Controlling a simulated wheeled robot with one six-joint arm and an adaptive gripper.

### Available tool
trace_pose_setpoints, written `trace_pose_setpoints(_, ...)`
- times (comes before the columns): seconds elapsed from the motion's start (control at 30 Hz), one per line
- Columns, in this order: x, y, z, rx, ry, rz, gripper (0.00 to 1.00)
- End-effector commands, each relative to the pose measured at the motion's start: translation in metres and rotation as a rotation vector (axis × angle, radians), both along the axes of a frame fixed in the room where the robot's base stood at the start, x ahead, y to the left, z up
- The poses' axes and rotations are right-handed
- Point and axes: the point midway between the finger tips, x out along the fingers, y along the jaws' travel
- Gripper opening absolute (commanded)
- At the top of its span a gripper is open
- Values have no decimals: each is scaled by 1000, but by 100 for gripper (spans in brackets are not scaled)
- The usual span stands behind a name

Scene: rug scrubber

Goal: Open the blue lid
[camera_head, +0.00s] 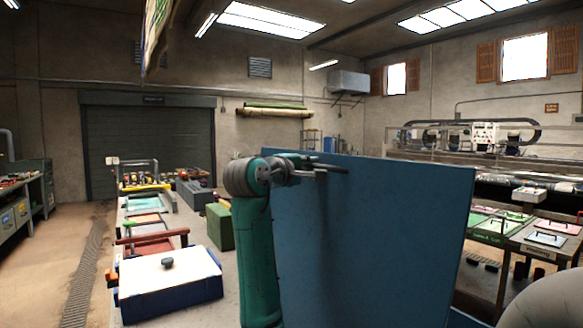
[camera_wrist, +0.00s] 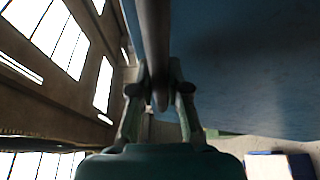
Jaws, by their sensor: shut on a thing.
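The blue lid (camera_head: 375,240) is a large flat panel standing upright, slightly tilted, filling the middle and right of the head view. In the wrist view its blue face (camera_wrist: 250,60) fills the upper right. My gripper (camera_head: 322,172) is at the upper left part of the lid, in front of its face. In the wrist view my gripper (camera_wrist: 160,92) is shut on a dark round bar, the lid's handle (camera_wrist: 153,40), with one finger on each side. Where the handle joins the lid is not clear. What lies behind the lid is hidden.
A white-topped box (camera_head: 170,268) with a dark knob and blue sides stands at lower left on a long bench. A green box (camera_head: 220,226) stands just left of my arm. Tables with coloured trays (camera_head: 545,238) are at the right. Open floor (camera_head: 45,265) lies at far left.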

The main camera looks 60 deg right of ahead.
Motion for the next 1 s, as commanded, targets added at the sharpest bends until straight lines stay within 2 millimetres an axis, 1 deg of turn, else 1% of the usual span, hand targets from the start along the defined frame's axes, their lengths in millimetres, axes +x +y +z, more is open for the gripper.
trace_pose_setpoints(0.03,-3,-4,-2,12,-4,-1,0)
trace_pose_setpoints(0.1,-4,-7,-2,19,-8,1,0)
trace_pose_setpoints(0.4,-4,-8,-2,21,-9,2,0)
trace_pose_setpoints(0.43,-4,-8,-2,21,-9,2,22)
trace_pose_setpoints(0.47,-4,-8,-2,21,-9,2,30)
trace_pose_setpoints(0.5,-4,-8,-2,20,-9,2,40)
trace_pose_setpoints(0.53,-4,-7,-2,20,-9,2,41)
trace_pose_setpoints(0.83,-4,-6,-1,18,-10,2,41)
trace_pose_setpoints(0.93,-3,0,-1,18,-10,3,41)
trace_pose_setpoints(1.0,-1,9,-1,17,-11,3,41)
